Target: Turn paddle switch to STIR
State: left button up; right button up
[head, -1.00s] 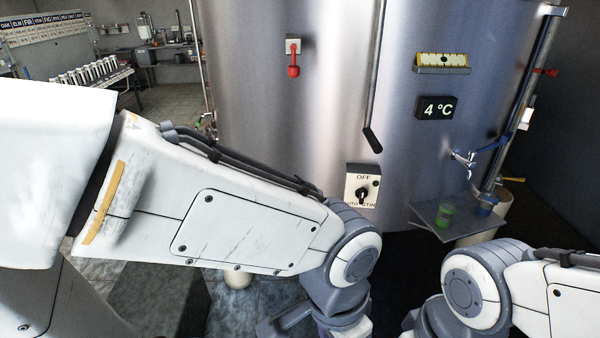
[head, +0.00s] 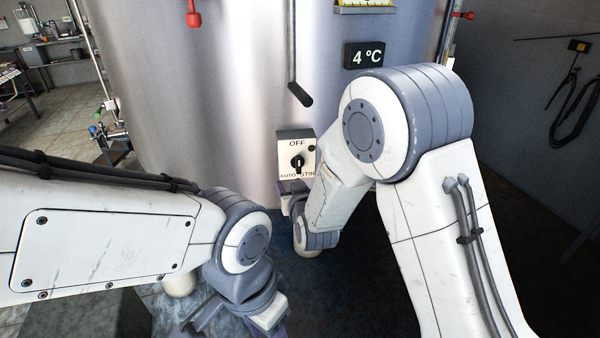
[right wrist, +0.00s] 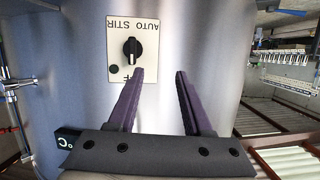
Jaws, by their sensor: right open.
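The paddle switch is a black knob (head: 297,162) on a pale plate (head: 283,157) on the steel tank, with OFF above and AUTO and STIR below. Its pointer appears to be toward OFF. The right wrist view shows the knob (right wrist: 132,46) and plate (right wrist: 118,32) upside down. My right gripper (right wrist: 161,73) is open and empty, its tips near the plate's OFF edge, apart from the knob. In the head view it is mostly hidden behind my right arm, just below the plate. My left gripper (head: 235,322) hangs low, its jaws unclear.
The steel tank (head: 200,90) fills the back. A dark rod with a handle (head: 300,94) hangs above the switch. A 4 °C display (head: 364,56) is at upper right. Pipe fittings (head: 108,135) stand at the tank's left.

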aim_at(299, 163)
jog(key=w+t, duration=0.1)
jog(key=w, duration=0.3)
jog(key=w+d+f+t, duration=0.1)
jog(key=w, duration=0.4)
jog(key=w+d+f+m+t+h, duration=0.1)
jog(key=w, duration=0.3)
jog(key=shift+w+t, duration=0.3)
jog(key=shift+w, duration=0.05)
jog(key=shift+c, duration=0.3)
